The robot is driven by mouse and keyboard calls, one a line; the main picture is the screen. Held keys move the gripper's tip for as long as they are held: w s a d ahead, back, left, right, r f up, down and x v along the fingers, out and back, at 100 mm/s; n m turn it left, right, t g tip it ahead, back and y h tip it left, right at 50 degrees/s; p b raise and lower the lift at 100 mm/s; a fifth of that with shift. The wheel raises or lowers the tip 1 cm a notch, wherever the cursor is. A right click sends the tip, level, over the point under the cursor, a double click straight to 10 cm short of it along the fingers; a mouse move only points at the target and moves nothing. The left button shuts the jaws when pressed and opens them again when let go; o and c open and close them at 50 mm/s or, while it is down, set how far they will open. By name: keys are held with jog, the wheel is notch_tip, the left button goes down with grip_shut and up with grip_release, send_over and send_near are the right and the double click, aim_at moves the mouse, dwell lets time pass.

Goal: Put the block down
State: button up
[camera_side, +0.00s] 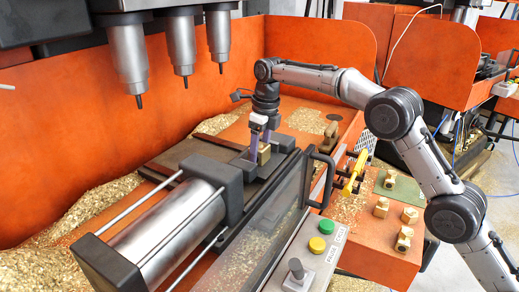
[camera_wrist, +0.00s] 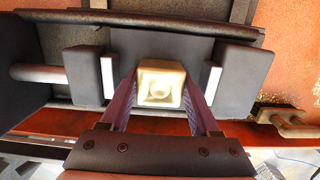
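My gripper (camera_side: 257,150) points down over the black vise of the drilling machine. In the wrist view its two purple fingers (camera_wrist: 161,90) sit against the left and right sides of a brass block (camera_wrist: 160,84), so it is shut on the block. The block's face toward the wrist camera has a round recess. The block (camera_side: 264,156) is between the dark vise jaws, which have pale pads (camera_wrist: 108,77) (camera_wrist: 214,78). A gap shows between the block and each jaw. Whether its underside touches the vise bed is hidden.
Three drill spindles (camera_side: 181,45) hang at upper left. A steel cylinder (camera_side: 170,235) lies in front of the vise. A clear guard with a black handle (camera_side: 322,180) stands at its right. Several brass blocks (camera_side: 381,207) and a yellow-handled tool (camera_side: 354,173) lie on the right bench.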

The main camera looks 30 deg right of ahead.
aim_at(263, 147)
jog(key=o, duration=0.4)
jog(key=r, duration=0.6)
jog(key=shift+s+d+r, duration=0.15)
jog(key=shift+s+r, duration=0.25)
jog(key=shift+r, duration=0.5)
